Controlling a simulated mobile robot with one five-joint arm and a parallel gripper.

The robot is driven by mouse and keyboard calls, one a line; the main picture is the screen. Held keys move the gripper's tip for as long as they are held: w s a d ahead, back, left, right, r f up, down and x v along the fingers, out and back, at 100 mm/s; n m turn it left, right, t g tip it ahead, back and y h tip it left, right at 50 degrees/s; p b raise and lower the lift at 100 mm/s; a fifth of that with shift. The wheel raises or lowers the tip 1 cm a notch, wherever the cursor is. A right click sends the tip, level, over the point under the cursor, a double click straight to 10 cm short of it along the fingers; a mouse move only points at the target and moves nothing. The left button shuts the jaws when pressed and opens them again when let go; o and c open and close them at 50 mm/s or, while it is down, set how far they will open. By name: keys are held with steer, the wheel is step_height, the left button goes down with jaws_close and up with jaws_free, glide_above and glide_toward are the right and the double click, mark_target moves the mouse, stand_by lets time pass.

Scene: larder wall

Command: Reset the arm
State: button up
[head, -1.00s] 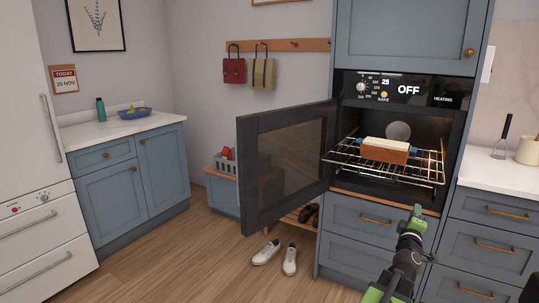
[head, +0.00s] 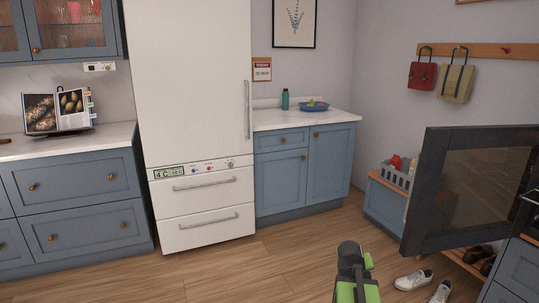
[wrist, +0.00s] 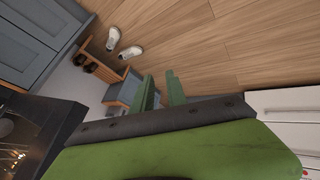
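My arm (head: 355,272) shows at the bottom of the head view, low over the floor, with green and black parts; its fingertips cannot be made out there. In the wrist view my gripper (wrist: 160,86) has its two green fingers apart, with nothing seen between them. The fingers point over the wooden floor (wrist: 220,50) toward the area of the shoes and low bench.
The open oven door (head: 475,190) juts out at the right. White shoes (head: 413,280) lie on the floor below it. A blue bench (head: 385,203) holds a grey basket (head: 397,175). The white fridge (head: 190,80) stands left of centre. The middle floor is clear.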

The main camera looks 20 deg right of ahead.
steer(key=a+f+n+g+y, duration=0.2)
steer(key=a+y, duration=0.1)
steer(key=a, duration=1.7)
steer(key=a+f+n+g+y, duration=0.2)
steer(key=a+f+y, duration=0.1)
steer(key=a, duration=1.6)
step_height(320, 180, up, 25)
steer(key=s+a+p, duration=0.1)
steer(key=p, duration=2.3)
steer(key=shift+a+p, duration=0.25)
steer(key=shift+p, duration=0.1)
steer(key=shift+f, duration=0.1)
